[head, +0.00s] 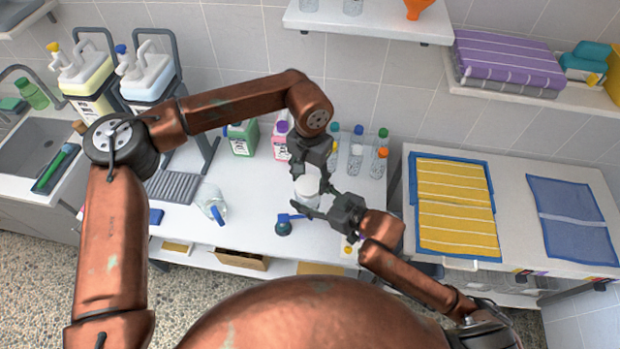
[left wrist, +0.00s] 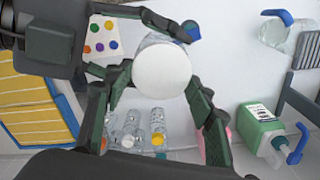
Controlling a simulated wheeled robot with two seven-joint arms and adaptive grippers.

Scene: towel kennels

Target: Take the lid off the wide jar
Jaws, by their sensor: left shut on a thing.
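The wide jar (head: 306,203) is clear, with a round white lid (head: 307,187); it is above or on the white worktop. In the left wrist view the lid (left wrist: 162,68) faces the camera, with the clear jar wall (left wrist: 152,40) behind it. My left gripper (head: 310,174) points down from above, its fingers shut on the lid's sides. My right gripper (head: 311,199) comes from the right, its fingers on both sides of the jar, shut on it below the lid. I cannot tell whether lid and jar are apart. The fingers hide part of the jar.
Several clear bottles (head: 357,150) stand behind the grippers, with a green jug (head: 242,138) and a pink jug (head: 280,143) to their left. A spray bottle (head: 212,203) lies left and a blue-handled tool (head: 285,226) is in front. Yellow towels (head: 455,208) lie right.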

